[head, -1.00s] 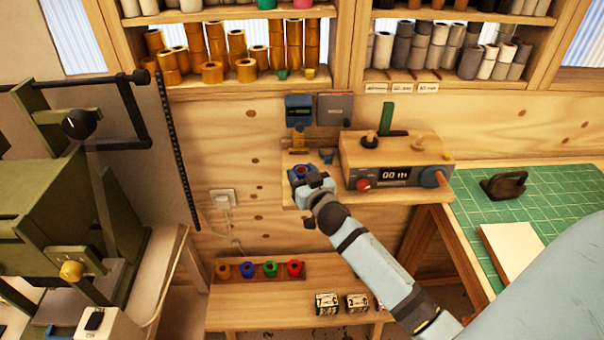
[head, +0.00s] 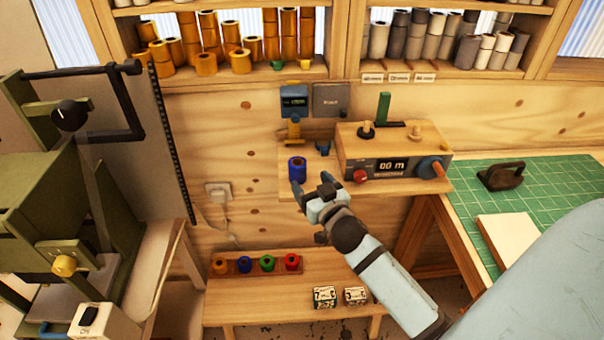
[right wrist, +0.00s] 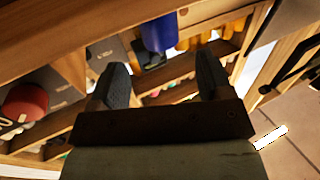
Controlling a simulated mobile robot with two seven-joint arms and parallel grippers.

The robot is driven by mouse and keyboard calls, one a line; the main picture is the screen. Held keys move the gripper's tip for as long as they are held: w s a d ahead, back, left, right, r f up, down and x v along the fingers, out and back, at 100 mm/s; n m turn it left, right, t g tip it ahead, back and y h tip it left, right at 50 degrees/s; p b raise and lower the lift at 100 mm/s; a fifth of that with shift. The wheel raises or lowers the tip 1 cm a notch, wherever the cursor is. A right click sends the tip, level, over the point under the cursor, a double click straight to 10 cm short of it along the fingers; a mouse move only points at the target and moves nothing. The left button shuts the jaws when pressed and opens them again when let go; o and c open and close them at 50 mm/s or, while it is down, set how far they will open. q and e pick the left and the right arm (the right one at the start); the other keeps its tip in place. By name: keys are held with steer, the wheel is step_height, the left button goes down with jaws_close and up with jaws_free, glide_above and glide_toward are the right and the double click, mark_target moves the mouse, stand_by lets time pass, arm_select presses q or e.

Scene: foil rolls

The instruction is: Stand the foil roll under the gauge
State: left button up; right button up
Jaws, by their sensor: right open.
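A blue foil roll (head: 297,169) stands upright on the wooden wall ledge (head: 270,186), near its left end. The blue gauge (head: 294,101) with a small display is on the wall above, with a yellow part (head: 293,131) below it. The roll appears below and in front of that part; I cannot tell whether it is exactly under it. My right gripper (head: 312,182) is open and empty, just in front of the roll and apart from it. In the right wrist view the blue roll (right wrist: 158,32) shows beyond the two spread fingers. My left gripper is out of view.
A wooden counter box (head: 391,168) with knobs stands on the ledge to the right. A lower bench (head: 300,305) holds several coloured rolls (head: 267,262). A green press (head: 50,200) is at left and a green cutting mat (head: 540,180) at right.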

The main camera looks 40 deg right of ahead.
steer(key=s+a+f+n+g+y, duration=0.2)
steer(key=s+a+f+g+y, duration=0.1)
steer(key=s+a+f, duration=0.5)
steer(key=s+a+f+n+g+y, duration=0.3)
steer(key=s+a+f, duration=0.5)
steer(key=s+f, duration=0.3)
steer(key=shift+s+a+f+g+b, duration=0.25)
steer(key=shift+f+g, duration=0.25)
steer(key=shift+f, duration=0.45)
steer(key=shift+d, duration=0.1)
